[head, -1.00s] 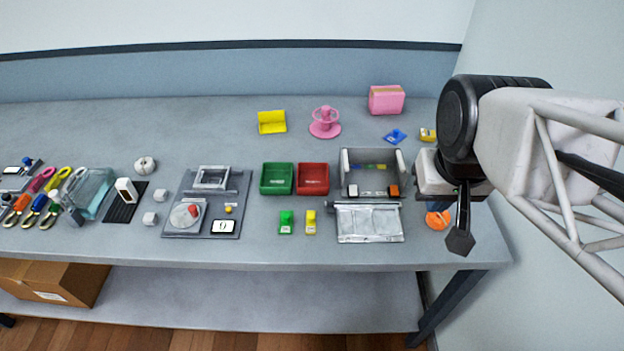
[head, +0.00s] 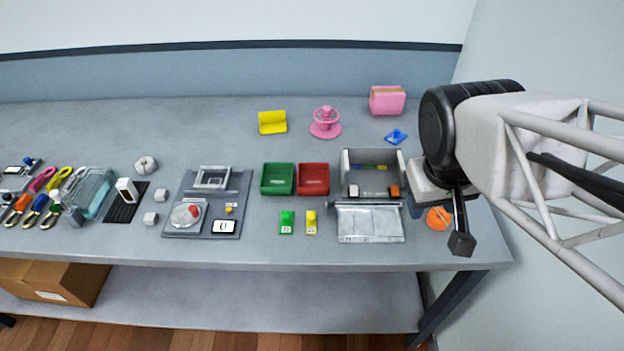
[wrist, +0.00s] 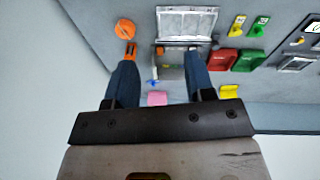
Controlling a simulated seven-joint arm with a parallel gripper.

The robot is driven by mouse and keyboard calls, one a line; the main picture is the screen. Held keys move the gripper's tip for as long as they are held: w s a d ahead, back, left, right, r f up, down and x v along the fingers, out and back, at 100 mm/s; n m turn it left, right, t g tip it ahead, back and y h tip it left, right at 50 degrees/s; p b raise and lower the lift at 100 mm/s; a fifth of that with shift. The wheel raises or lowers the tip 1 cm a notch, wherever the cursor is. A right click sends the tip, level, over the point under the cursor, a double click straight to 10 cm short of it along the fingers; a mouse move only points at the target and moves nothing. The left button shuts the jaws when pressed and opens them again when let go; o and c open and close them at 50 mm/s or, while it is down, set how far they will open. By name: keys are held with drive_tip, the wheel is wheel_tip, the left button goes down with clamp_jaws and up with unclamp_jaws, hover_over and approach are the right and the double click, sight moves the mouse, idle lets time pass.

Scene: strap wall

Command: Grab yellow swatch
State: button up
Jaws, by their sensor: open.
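A small yellow piece with a pale label (head: 311,222) stands near the table's front, right of a similar green one (head: 286,222). It also shows at the top of the wrist view (wrist: 236,26).
Green (head: 277,179) and red (head: 313,179) bins stand left of the box. An orange roll (head: 438,218) lies near the table's right end. A yellow holder (head: 272,122), pink spool (head: 325,123), pink block (head: 387,100) and blue piece (head: 396,137) are at the back.

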drive_tip(key=w+a+f+n+h, duration=0.2)
drive_tip(key=w+f+n+h, duration=0.1)
drive_tip(key=f+n, duration=0.35)
drive_tip(key=n+t+h, duration=0.1)
drive_tip(key=n+t, duration=0.9)
drive_tip(key=n, duration=1.4)
approach(311, 217)
drive_tip(key=shift+x, duration=1.25)
drive_tip(key=shift+w, duration=0.2)
drive_tip(key=shift+x, duration=1.15)
drive_tip(key=shift+w+m, duration=0.15)
drive_tip(key=shift+m, duration=0.1)
drive_tip(key=shift+x, duration=2.45)
drive_tip(key=shift+d+f, duration=0.1)
